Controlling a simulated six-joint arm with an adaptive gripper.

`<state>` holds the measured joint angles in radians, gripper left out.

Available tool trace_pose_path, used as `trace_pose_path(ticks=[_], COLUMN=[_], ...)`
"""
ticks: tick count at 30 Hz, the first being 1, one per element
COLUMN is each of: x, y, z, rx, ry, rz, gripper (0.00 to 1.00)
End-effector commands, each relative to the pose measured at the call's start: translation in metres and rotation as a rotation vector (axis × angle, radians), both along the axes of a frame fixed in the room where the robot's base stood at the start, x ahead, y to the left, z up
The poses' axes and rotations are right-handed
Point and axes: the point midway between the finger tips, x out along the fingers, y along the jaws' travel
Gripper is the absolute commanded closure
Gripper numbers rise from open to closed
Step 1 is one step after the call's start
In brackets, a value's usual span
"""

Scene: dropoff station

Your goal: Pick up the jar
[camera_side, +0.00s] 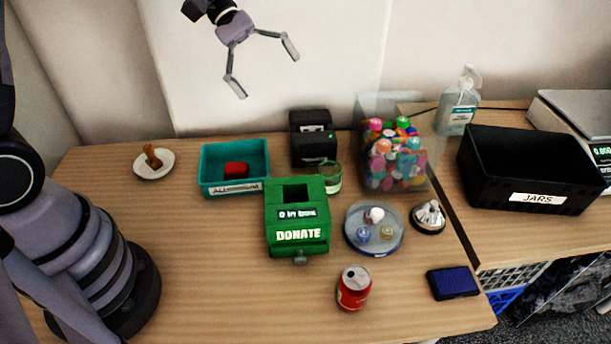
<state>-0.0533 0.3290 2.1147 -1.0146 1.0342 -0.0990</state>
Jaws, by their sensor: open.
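A small clear glass jar (334,184) stands on the table just behind and right of the green donation box, which hides part of its lower left side. My gripper (264,68) is open and empty, high above the back of the table. It is up and to the left of the jar in the picture, well apart from it. A black bin (490,190) labelled JARS sits at the right.
The green DONATE box (297,245), black device (312,150) and clear bin of colourful caps (362,175) crowd around the jar. A teal bin (212,185), round tray (356,247), red can (353,290), bell (428,218) and blue pad (453,283) stand nearby.

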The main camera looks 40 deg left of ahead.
Motion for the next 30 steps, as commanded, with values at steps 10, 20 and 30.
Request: trace_pose_path(ticks=[10, 20, 30], x=[0.108, 0.129, 0.129], y=[-0.013, -0.004, -0.004], z=[-0.158, -0.234, -0.274], rx=[-0.37, -0.473, -0.473], ry=[0.432, 0.558, 0.559], rz=[0.526, 0.749, 0.749], gripper=[0.08, 0.08, 0.08])
